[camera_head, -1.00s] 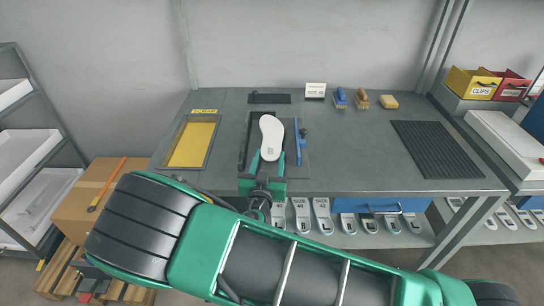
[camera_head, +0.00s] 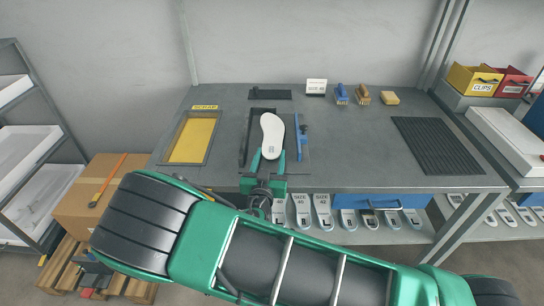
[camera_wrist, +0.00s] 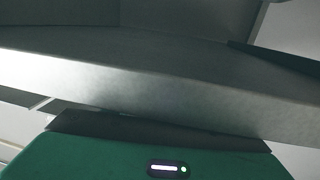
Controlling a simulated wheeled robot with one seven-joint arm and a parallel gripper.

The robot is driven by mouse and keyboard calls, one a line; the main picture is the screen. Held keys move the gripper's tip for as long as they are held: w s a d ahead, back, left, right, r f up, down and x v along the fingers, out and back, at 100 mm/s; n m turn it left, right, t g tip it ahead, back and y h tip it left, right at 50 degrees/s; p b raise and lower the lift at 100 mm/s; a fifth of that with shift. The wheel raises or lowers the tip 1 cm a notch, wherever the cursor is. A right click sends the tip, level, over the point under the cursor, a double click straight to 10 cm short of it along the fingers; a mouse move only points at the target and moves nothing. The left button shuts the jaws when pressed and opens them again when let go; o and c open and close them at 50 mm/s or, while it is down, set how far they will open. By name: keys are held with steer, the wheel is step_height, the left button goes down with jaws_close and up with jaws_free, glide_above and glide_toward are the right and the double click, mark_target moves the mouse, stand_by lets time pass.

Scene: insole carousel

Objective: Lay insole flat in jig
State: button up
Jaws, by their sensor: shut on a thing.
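A white insole (camera_head: 271,136) shows in the head view near the middle of the grey bench, toe end away from me. My gripper (camera_head: 265,160) is shut on its near end. The insole is over or on the dark jig (camera_head: 246,148), which lies between the yellow scrap tray and a blue bar (camera_head: 299,137). I cannot tell whether the insole touches the jig. The wrist view shows a grey edge and part of my green gripper body, without the insole.
The yellow scrap tray (camera_head: 209,140) lies to the left. A ribbed black mat (camera_head: 437,145) lies to the right. Bare bench (camera_head: 350,150) lies between jig and mat.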

steer(key=shift+s+f, duration=0.1)
steer(key=shift+f, duration=0.3)
